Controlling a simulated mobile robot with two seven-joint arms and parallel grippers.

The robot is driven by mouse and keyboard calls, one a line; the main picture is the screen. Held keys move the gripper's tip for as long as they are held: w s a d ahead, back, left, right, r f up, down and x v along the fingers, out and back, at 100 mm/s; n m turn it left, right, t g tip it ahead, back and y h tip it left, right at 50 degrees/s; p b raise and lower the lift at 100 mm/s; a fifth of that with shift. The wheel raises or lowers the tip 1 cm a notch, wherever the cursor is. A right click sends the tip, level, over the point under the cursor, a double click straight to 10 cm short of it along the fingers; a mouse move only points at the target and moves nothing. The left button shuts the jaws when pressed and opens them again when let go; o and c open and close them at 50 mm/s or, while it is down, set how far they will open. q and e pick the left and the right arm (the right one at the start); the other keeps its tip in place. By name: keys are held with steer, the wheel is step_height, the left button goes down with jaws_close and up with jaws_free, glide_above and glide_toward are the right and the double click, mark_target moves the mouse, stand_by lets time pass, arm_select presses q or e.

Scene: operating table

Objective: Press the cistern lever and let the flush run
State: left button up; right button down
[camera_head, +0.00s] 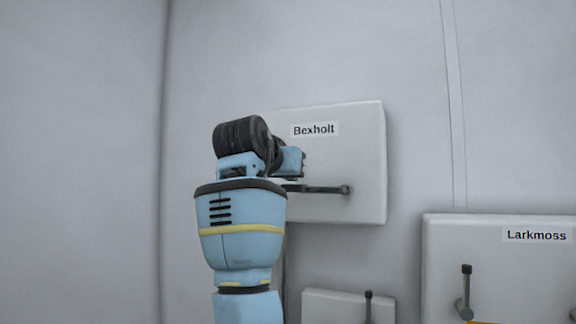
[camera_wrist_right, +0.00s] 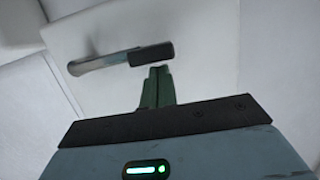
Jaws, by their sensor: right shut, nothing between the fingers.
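A white cistern labelled Bexholt (camera_head: 350,150) is on the wall behind my right arm. In the right wrist view the lever (camera_wrist_right: 105,60) shows a metal arm and a dark grip (camera_wrist_right: 152,54). My right gripper (camera_wrist_right: 160,70) is shut and empty, its fingertips close to the dark grip; I cannot tell whether they touch. My left gripper is not in view.
A second white cistern labelled Larkmoss (camera_head: 490,260) stands lower right, its lever (camera_head: 465,285) upright. A smaller white box (camera_head: 325,305) with an upright lever (camera_head: 368,306) is at the bottom centre. The wall at the left is bare.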

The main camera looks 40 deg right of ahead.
mark_target(288, 202)
stand_by(0.3)
steer(key=shift+w+f+n+g+h, duration=0.1)
steer(key=shift+f+n+g+h, duration=0.2)
steer(key=shift+f+n, duration=1)
steer(key=shift+w+f+n+g+h, duration=0.1)
steer(key=shift+f+n+g, duration=0.3)
steer(key=shift+f+n, duration=0.9)
steer(key=shift+f+m, duration=0.4)
steer(key=shift+s, duration=0.1)
